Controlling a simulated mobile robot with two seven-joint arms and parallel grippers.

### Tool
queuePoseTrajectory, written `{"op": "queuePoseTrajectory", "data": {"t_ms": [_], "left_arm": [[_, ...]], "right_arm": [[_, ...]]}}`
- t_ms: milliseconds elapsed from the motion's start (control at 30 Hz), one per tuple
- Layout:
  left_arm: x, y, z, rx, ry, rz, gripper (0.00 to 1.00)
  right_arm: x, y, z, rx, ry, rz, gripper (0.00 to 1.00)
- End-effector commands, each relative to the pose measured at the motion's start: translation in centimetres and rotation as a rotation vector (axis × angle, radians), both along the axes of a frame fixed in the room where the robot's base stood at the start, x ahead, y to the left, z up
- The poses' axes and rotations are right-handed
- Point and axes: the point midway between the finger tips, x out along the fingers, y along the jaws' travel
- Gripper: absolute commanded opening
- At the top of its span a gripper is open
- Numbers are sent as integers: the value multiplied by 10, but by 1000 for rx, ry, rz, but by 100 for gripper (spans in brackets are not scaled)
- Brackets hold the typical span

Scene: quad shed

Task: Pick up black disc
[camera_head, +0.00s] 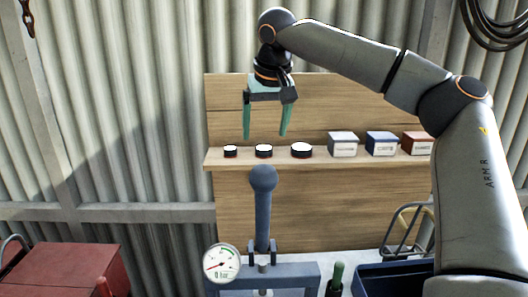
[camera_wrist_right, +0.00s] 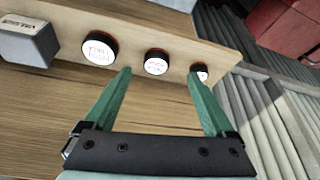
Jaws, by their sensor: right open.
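Three black discs with white labelled tops and red lower edges stand in a row on the wooden shelf (camera_head: 215,160): a small disc (camera_head: 230,151), a middle disc (camera_head: 264,151) and a larger disc (camera_head: 301,150). My right gripper (camera_head: 265,137) is open and empty, fingers pointing down over the middle disc. In the right wrist view the middle disc (camera_wrist_right: 156,62) shows between the fingertips (camera_wrist_right: 160,73). The larger disc (camera_wrist_right: 100,48) lies outside the left finger, and the small disc (camera_wrist_right: 200,72) is partly hidden by the right finger. My left gripper is not in view.
Grey (camera_head: 342,145), blue (camera_head: 381,144) and red (camera_head: 417,143) boxes stand right of the discs on the shelf. A blue lever with a round knob (camera_head: 262,178) rises in front, near a gauge (camera_head: 221,263). A wooden backboard (camera_head: 235,110) stands behind the discs.

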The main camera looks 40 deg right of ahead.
Motion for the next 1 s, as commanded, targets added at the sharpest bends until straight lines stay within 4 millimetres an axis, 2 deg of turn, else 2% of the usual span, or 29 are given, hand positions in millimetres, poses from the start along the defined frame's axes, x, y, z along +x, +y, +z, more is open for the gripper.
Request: {"op": "queuePoseTrajectory", "data": {"t_ms": [133, 400, 700, 1000], "left_arm": [[0, 0, 2, 0, 0, 0, 62], [0, 0, 6, 0, 0, 0, 62], [0, 0, 6, -1, 0, 1, 62], [0, 0, 6, -1, 0, 1, 62]], "right_arm": [[3, -4, -11, 1, 2, -1, 89], [15, -15, -45, 1, 2, -1, 89], [17, -16, -50, 0, -1, -2, 89], [17, -16, -50, 0, -1, -2, 56]]}}
